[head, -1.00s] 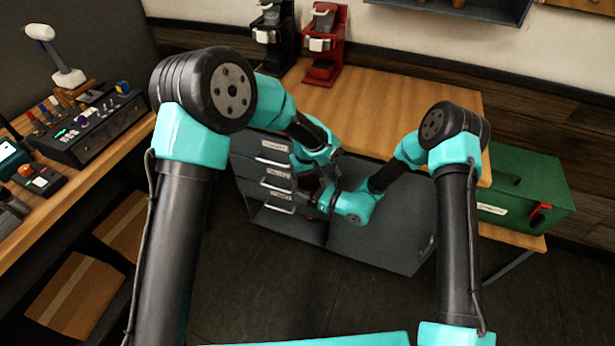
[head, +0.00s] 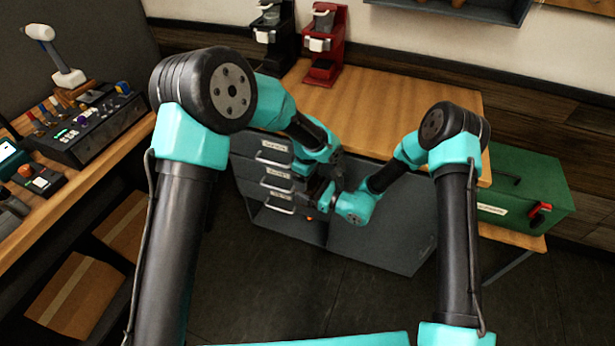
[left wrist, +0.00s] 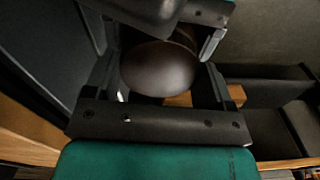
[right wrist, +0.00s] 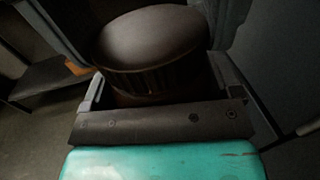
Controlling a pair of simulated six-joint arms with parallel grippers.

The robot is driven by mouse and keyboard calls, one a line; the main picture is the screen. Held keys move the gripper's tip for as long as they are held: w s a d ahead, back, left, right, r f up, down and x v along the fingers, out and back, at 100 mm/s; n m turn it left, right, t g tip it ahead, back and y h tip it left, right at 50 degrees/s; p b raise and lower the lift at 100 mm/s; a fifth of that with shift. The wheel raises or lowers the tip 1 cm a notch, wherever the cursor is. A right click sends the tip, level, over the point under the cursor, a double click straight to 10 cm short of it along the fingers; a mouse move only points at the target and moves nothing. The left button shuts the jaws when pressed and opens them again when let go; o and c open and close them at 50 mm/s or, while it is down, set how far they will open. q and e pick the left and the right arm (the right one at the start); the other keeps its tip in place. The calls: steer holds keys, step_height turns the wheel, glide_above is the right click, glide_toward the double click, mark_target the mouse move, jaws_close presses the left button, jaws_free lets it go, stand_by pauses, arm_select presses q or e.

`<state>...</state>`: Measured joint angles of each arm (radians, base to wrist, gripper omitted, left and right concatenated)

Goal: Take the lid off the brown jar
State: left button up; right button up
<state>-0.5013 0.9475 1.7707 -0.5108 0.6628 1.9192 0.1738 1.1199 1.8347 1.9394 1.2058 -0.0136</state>
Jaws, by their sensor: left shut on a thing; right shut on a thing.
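In the head view my left gripper (head: 318,196) and right gripper (head: 333,197) meet in front of the drawers, and the brown jar is hidden there. In the right wrist view a dark round lid (right wrist: 150,38) with a ribbed side lies between the fingers of my right gripper (right wrist: 158,85), with a little brown below it. In the left wrist view a smooth, dark brown round end of the jar (left wrist: 158,70) lies between the fingers of my left gripper (left wrist: 160,85). Any gap between lid and jar is hard to tell.
A grey drawer cabinet (head: 380,240) stands close behind the grippers under the wooden worktop (head: 400,110). A green box (head: 530,190) is at the right. A workbench (head: 75,165) with tools runs along the left. Black and red brewers (head: 322,45) stand at the back.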

arm_select(q)
steer(key=shift+r, duration=0.45)
steer(key=shift+r, duration=0.3)
steer(key=shift+r, duration=0.45)
stand_by(0.4)
steer(key=shift+r, duration=1.95)
